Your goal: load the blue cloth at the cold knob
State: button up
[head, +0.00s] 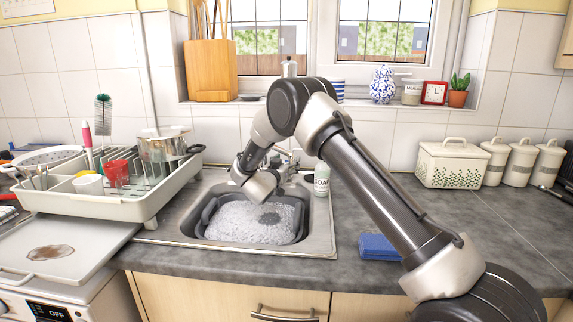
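The blue cloth (380,247) lies folded on the grey worktop, right of the sink, near the front edge. It is apart from my gripper. My gripper (271,217) points down over the sink, at the suds, left of the cloth. Its fingers are small and dark there, and I cannot tell whether they are open, shut or holding anything. Chrome tap parts (296,157) show behind my wrist at the back of the sink. My arm hides much of the tap, and I cannot make out which part is the cold knob.
The sink (322,235) is full of white suds (235,222). A soap bottle (321,180) stands at its back right corner. A loaded dish rack (150,205) stands to the left. White canisters (520,162) stand at the back right. The worktop right of the cloth is mostly clear.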

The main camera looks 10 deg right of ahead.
jog(key=c, duration=1.1)
jog(key=shift+o, duration=0.2)
jog(key=n+t+y, duration=0.1)
jog(key=n+y, duration=0.1)
jog(key=y, duration=0.1)
jog(key=shift+d+t, duration=0.15)
jog(key=shift+t, duration=0.25)
jog(key=shift+n+t+y, duration=0.5)
jog(key=shift+n+y, duration=0.8)
jog(key=shift+y, duration=0.5)
jog(key=o, duration=1.1)
jog(key=shift+c, duration=0.2)
